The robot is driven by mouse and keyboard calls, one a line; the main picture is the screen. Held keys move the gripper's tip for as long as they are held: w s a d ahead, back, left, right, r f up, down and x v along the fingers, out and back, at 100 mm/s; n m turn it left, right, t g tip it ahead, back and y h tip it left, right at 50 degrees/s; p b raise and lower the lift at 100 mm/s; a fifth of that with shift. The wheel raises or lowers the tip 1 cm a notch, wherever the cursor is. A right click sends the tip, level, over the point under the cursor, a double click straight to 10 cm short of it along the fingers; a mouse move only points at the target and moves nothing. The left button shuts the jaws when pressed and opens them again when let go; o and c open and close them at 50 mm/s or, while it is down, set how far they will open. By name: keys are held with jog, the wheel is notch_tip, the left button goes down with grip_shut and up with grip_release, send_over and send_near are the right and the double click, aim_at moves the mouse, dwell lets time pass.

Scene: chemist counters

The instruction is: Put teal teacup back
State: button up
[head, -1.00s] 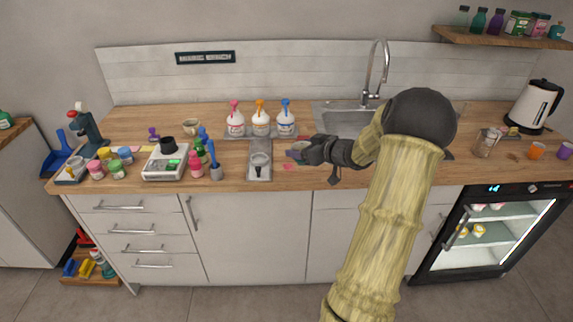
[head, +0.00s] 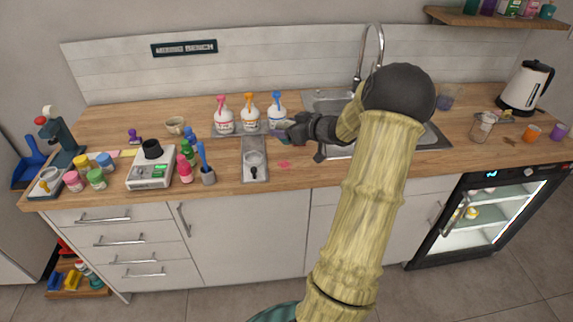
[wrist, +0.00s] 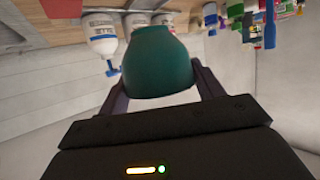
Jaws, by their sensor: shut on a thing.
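The teal teacup (wrist: 158,62) fills the middle of the wrist view. My gripper (wrist: 158,88) is shut on it, with one dark finger on each side. In the head view my gripper (head: 284,134) reaches left over the counter, just in front of the white bottles and left of the sink. The cup is small and hard to make out there.
White pump bottles (head: 250,118) stand close behind my gripper. A metal tray (head: 255,176) with a small cup lies to its front left. An orange cup (head: 531,132), a purple cup (head: 558,132) and a kettle (head: 525,88) stand far right. The sink (head: 325,97) is behind my arm.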

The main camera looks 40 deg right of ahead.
aim_at(287, 143)
jog(key=shift+f+b, duration=0.3)
jog(key=shift+f, duration=2.8)
jog(key=shift+f, duration=1.9)
jog(key=shift+f, duration=0.15)
jog(key=o, duration=1.2)
